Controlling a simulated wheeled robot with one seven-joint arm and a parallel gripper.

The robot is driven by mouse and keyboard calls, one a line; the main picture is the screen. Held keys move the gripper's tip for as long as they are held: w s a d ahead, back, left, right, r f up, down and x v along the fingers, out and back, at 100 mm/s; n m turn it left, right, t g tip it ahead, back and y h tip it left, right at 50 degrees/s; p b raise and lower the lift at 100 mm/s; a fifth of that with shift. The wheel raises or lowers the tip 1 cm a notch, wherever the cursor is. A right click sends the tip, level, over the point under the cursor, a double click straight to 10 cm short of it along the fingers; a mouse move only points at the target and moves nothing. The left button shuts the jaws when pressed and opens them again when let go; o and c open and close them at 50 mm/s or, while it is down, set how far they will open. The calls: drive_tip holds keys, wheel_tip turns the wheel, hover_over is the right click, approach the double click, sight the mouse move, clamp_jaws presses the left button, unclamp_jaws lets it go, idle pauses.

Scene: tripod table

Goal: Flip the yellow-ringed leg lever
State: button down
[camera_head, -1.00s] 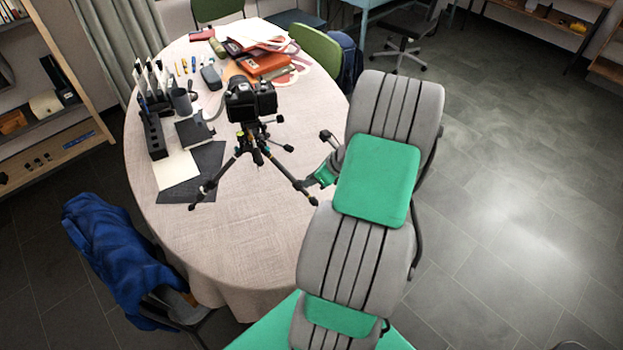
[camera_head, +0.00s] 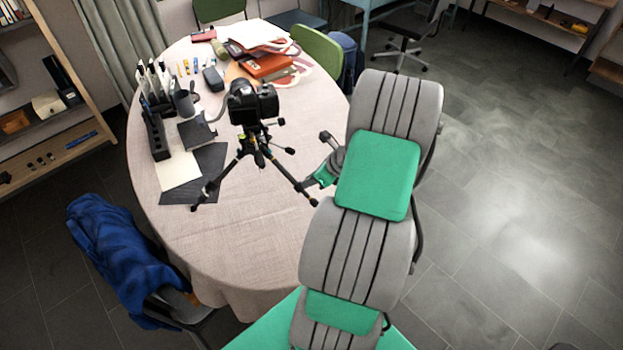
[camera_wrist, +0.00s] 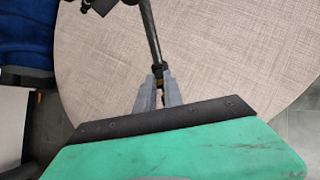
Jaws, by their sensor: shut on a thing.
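A black tripod (camera_head: 252,146) with a camera (camera_head: 252,102) on top stands upright on the round table, its legs spread. In the wrist view one dark leg (camera_wrist: 151,35) runs down to my gripper (camera_wrist: 158,88). The two grey fingers are close together, shut on the leg's lever joint, where a small yellowish patch shows between them. The lever is mostly hidden by the fingers, so its position cannot be told. In the head view my gripper (camera_head: 303,186) is at the lower part of the tripod's right front leg.
The round table (camera_head: 235,245) is clear in front of the tripod. Dark and white sheets (camera_head: 178,171), a mug (camera_head: 184,103) and a black organizer (camera_head: 156,137) lie left. Books (camera_head: 266,66) are behind. A chair with a blue jacket (camera_head: 115,250) stands at the front left.

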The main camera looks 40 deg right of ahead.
drive_tip(key=shift+w+a+r+p, duration=0.1)
drive_tip(key=shift+w+r+p, duration=0.3)
drive_tip(key=shift+p, duration=0.6)
idle(0.7)
drive_tip(key=c, duration=1.6)
unclamp_jaws()
drive_tip(key=shift+f, duration=0.1)
drive_tip(key=p+v, duration=0.3)
drive_tip(key=v, duration=0.3)
